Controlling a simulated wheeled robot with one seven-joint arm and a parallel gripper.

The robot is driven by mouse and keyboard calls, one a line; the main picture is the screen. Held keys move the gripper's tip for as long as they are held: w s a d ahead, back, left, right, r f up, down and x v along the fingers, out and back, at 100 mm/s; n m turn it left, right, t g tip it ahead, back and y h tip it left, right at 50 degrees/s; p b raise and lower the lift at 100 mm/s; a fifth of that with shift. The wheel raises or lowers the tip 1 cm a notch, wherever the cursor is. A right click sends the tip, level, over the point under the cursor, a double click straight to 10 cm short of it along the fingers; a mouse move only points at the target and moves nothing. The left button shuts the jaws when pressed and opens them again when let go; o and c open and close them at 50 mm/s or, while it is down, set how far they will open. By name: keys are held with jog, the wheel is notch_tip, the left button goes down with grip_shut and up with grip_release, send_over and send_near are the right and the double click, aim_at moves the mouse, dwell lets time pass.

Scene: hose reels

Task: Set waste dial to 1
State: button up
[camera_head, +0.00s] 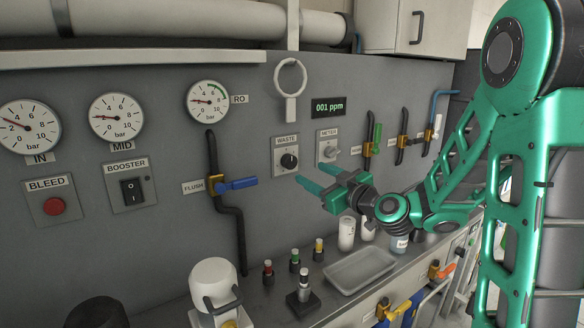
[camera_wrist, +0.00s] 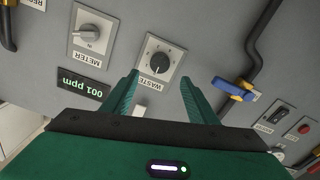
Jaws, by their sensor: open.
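The waste dial (camera_head: 289,161) is a black round knob on a light plate labelled WASTE, mounted on the grey wall panel. In the wrist view the dial (camera_wrist: 158,62) appears upside down, just beyond and between the fingertips, with a pale pointer mark; the digits around it are too small to read. My gripper (camera_head: 314,177) is open and empty, to the lower right of the dial in the head view. Its two green fingers (camera_wrist: 160,82) point at the panel and stand apart from the dial.
The meter switch (camera_head: 328,149) sits right of the dial, below the 001 ppm display (camera_head: 328,107). The blue-handled flush valve (camera_head: 233,184) is to the left. A ring on a bracket (camera_head: 290,78) is above. Small bottles and a tray (camera_head: 360,268) stand on the counter below.

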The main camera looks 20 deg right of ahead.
aim_at(292, 163)
jog(key=x, duration=1)
jog(key=shift+w+a, duration=0.1)
jog(key=shift+w, duration=0.15)
